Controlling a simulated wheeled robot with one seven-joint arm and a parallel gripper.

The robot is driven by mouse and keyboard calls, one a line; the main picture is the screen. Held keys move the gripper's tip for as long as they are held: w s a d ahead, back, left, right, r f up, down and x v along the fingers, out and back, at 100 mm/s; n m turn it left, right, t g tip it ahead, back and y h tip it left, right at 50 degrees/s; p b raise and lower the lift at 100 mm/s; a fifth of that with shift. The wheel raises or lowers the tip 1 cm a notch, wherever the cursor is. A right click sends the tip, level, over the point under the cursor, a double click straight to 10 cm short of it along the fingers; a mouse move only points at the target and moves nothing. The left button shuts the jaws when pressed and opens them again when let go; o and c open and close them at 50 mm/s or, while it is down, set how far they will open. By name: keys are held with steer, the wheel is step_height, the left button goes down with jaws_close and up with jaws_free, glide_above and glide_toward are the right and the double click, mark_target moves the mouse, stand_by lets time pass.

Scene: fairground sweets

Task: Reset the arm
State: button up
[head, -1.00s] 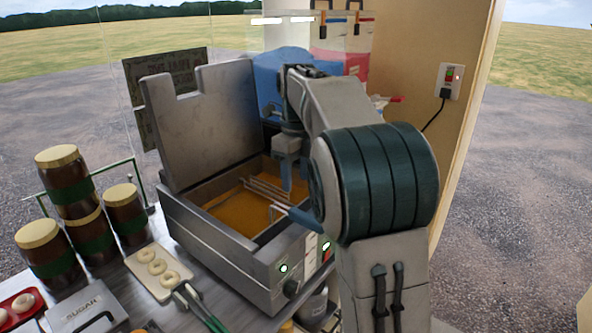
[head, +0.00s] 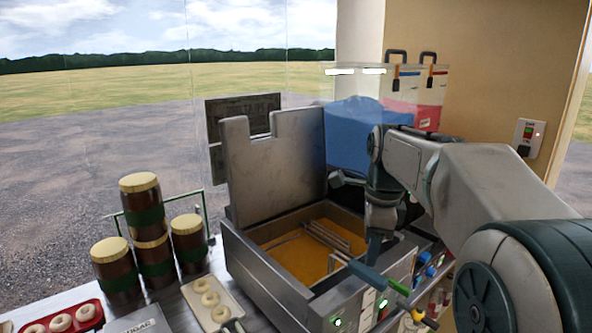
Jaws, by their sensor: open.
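My arm reaches in from the right in the head view, bent at the elbow, with its wrist over the right side of the fryer (head: 262,262). My gripper (head: 374,250) points down close to the fryer's front right rim, near the basket's blue-grey handle (head: 366,276). It is open and I see nothing held in it. Its fingertips are small and partly merge with the handle behind, so I cannot tell whether they touch it. The wire basket (head: 326,236) rests in the orange oil.
The fryer's raised lid (head: 275,165) stands behind the oil. Stacked brown jars (head: 145,220), a tray of dough rings (head: 208,298) and a red tray (head: 95,322) are on the left. A blue covered thing (head: 350,135) and containers (head: 415,95) stand behind my arm.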

steer(key=s+f+n, duration=0.3)
steer(key=s+n, duration=0.3)
steer(key=n, duration=0.1)
steer(key=s+f+n+t, duration=0.1)
steer(key=s+f+n, duration=0.3)
steer(key=s+n, duration=0.2)
steer(key=s+a+f+n+t, duration=0.1)
steer(key=s+f+n, duration=0.2)
steer(key=s+n, duration=0.4)
steer(key=shift+s+f+n+h, duration=0.3)
steer(key=shift+s, duration=0.15)
